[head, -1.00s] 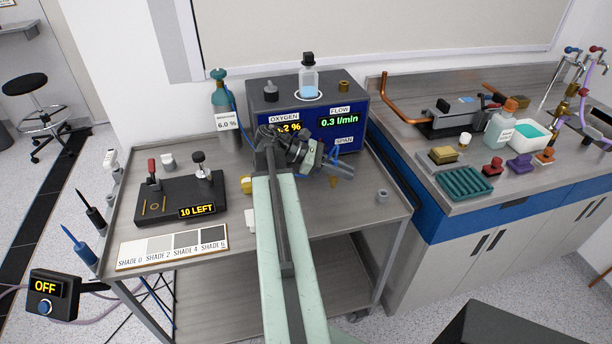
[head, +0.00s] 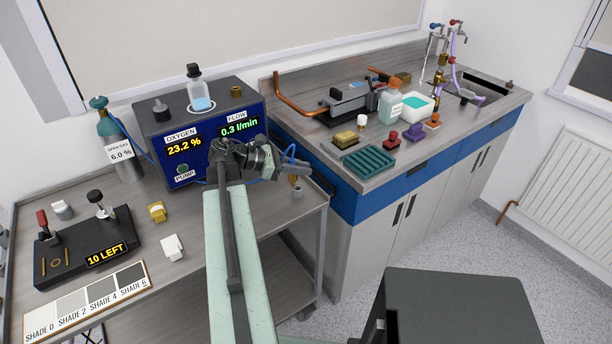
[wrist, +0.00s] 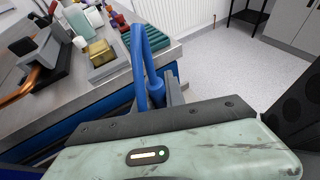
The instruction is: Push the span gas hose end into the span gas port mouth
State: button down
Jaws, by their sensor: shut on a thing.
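The blue span gas hose (wrist: 141,50) arcs up in the wrist view, and its thicker end (wrist: 156,84) sits between the fingers of my gripper (wrist: 166,92). In the head view my gripper (head: 291,166) is shut on it, out to the right of the analyser (head: 178,108) and above the cart's right edge. The span gas port mouth is not visible; my arm covers that part of the analyser front. The hose also shows beside the span gas cylinder (head: 110,130) at the left.
A grey cup-like part (head: 297,192) stands on the cart below my gripper. A yellow part (head: 157,212) and a white block (head: 172,247) lie left of my arm. The bench (head: 340,172) with a green rack (head: 369,158) is at the right.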

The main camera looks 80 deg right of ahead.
jog(key=f+b, duration=0.1)
jog(key=s+f+b, duration=0.1)
jog(key=f+b, duration=0.1)
jog(key=shift+s+d+f, duration=0.15)
jog(key=shift+s+d, duration=0.05)
jog(key=shift+d, duration=0.1)
jog(key=shift+f+b, duration=0.2)
jog(key=shift+b, duration=0.1)
jog(key=shift+r, duration=0.25)
jog(key=shift+f, duration=0.25)
jog(key=c, duration=1.4)
grip_release()
jog(key=p+v, duration=0.1)
jog(key=v, duration=0.4)
jog(key=p+v, duration=0.1)
jog(key=v, duration=0.2)
jog(key=shift+w+d+f+p, duration=0.2)
jog(key=shift+d+p, duration=0.1)
jog(key=shift+p, duration=0.05)
